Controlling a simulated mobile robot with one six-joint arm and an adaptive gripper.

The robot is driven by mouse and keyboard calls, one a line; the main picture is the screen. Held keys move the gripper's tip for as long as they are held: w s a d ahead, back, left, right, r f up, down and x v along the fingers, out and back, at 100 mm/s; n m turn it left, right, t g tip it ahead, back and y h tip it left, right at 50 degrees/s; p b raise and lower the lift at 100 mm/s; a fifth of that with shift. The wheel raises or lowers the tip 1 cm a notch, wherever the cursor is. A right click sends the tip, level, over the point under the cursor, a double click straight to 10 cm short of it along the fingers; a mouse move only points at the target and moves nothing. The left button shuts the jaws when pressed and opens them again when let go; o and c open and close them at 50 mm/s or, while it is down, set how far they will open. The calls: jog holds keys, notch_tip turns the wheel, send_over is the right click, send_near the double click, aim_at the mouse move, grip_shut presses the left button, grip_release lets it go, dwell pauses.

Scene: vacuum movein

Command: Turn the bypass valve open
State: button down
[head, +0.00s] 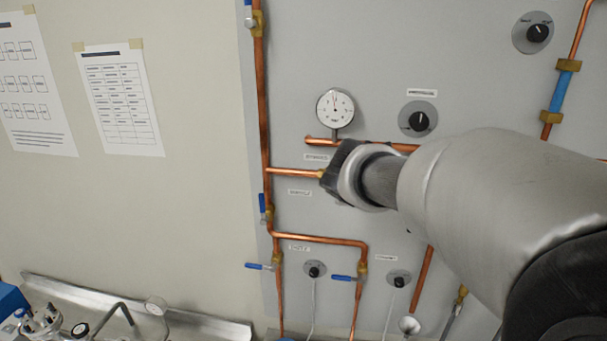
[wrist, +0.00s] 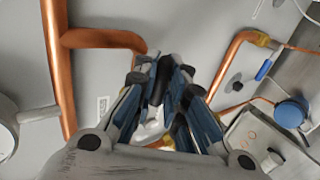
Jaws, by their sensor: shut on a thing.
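My gripper (head: 337,175) is at the panel, at the right end of a short horizontal copper pipe (head: 295,171) below the gauge. A bit of brass fitting (head: 321,173) shows at its left edge, and I take this as the bypass valve. The gripper and wrist hide the rest of the valve, so its handle angle cannot be told. In the wrist view the fingers (wrist: 165,75) are close together, shut on the valve handle, which they mostly hide.
A round gauge (head: 335,108) sits just above the gripper. Other blue-handled valves (head: 262,208) sit on the left pipe and below (head: 344,278). A black knob (head: 418,121) is up to the right. A metal tray (head: 190,325) lies at lower left.

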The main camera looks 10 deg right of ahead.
jog(key=shift+r, duration=0.1)
dwell(0.3)
jog(key=c, duration=1.6)
grip_release()
jog(key=shift+c, duration=0.2)
jog(key=shift+s, duration=0.1)
jog(key=v, duration=1.1)
jog(key=shift+s+a+r, duration=0.2)
jog(key=shift+s, duration=0.15)
jog(key=s+f+m+g+y+b, duration=0.1)
jog(key=s+f+m+g+b, duration=0.1)
jog(key=s+f+m+b, duration=0.2)
jog(key=s+a+f+m+g+y+b, duration=0.1)
jog(key=s+f+m+b, duration=0.4)
jog(key=f, duration=1.6)
jog(key=s+f+m+g+y+b, duration=0.1)
jog(key=s+f+m+g+b, duration=0.2)
jog(key=s+f+b, duration=1)
jog(key=s+m, duration=0.2)
jog(key=s, duration=0.1)
jog(key=shift+a+f, duration=0.25)
jog(key=shift+a, duration=0.1)
